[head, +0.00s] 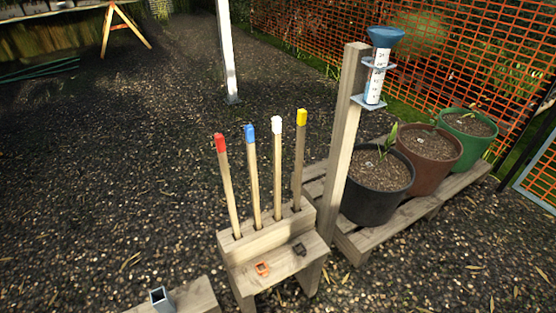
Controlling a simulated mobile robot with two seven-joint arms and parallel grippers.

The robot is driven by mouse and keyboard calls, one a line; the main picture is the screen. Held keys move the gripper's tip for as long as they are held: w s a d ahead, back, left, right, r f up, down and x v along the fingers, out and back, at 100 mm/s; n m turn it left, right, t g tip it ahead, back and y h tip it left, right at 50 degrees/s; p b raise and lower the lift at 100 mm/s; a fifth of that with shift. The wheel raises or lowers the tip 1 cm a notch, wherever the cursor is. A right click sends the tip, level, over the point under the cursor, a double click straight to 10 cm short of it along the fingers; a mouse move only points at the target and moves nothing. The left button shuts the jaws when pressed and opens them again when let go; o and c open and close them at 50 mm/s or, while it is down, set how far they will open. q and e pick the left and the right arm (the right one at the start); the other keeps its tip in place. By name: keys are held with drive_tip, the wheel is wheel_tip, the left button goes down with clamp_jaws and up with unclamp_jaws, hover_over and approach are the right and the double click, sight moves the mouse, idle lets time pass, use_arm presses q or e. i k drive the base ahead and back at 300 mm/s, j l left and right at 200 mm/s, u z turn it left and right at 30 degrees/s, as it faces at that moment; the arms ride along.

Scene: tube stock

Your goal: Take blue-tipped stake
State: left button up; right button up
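The blue-tipped stake (254,178) stands upright with a slight lean in a slot of a wooden stand (262,243). Its blue tip is at the top and its lower end is hidden in the stand. A red-tipped stake (228,187) stands to its left. A white-tipped stake (277,168) and a yellow-tipped stake (299,160) stand to its right in the same stand. Neither of my grippers is in the head view.
An orange clip-like piece (262,268) and a dark one (299,249) sit on the stand's lower step. A wooden post (343,150) with a rain gauge (377,70) rises at right. Black (375,202), brown (428,172) and green (464,152) pots stand on a pallet. Gravel left is clear.

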sight(249, 130)
drive_tip(key=k, duration=0.6)
drive_tip(key=u, duration=0.15)
drive_tip(key=k+j+z, duration=0.15)
drive_tip(key=j, duration=0.15)
drive_tip(key=i+j+u, duration=0.15)
drive_tip(key=i, duration=0.35)
drive_tip(key=i+u, duration=0.35)
drive_tip(key=i+l+u, duration=0.1)
drive_tip(key=i+u, duration=0.25)
drive_tip(key=i, duration=0.1)
